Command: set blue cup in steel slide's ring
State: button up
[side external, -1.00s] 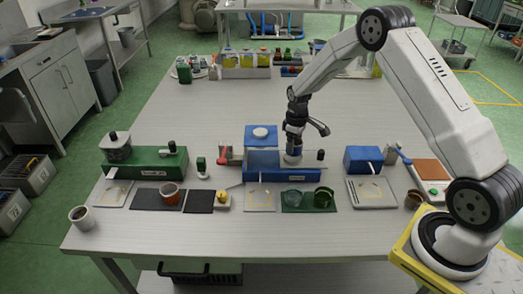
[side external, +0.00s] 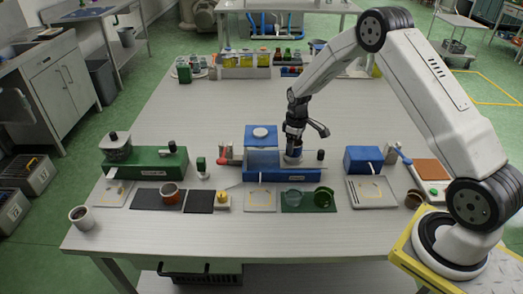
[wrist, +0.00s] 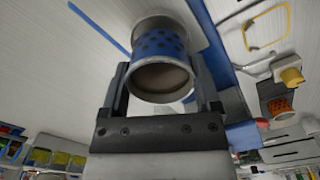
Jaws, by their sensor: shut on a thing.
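My gripper (wrist: 165,90) is shut on the blue cup (wrist: 158,42), a pale cup with a dotted blue band, its open mouth toward the wrist camera. In the side view my gripper (side external: 294,150) points down at the right part of the blue bench device (side external: 265,174), with the cup below it largely hidden. In the wrist view the blue edge of this device (wrist: 223,58) runs just right of the cup. A grey rounded area shows beside the cup's far end; I cannot tell whether it is the steel slide's ring or whether the cup sits in it.
A green device (side external: 145,163) stands left and a smaller blue box (side external: 363,159) right. In front lie a green mat (side external: 309,203) with two cups, a dark mat with an orange-brown cup (side external: 171,193), and pale trays. The table behind the devices is mostly clear.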

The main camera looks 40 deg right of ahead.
jog(key=shift+f, duration=0.2)
jog(key=shift+f, duration=0.35)
jog(key=shift+f, duration=0.55)
dwell(0.4)
jog(key=o, duration=0.8)
jog(key=shift+r, duration=4)
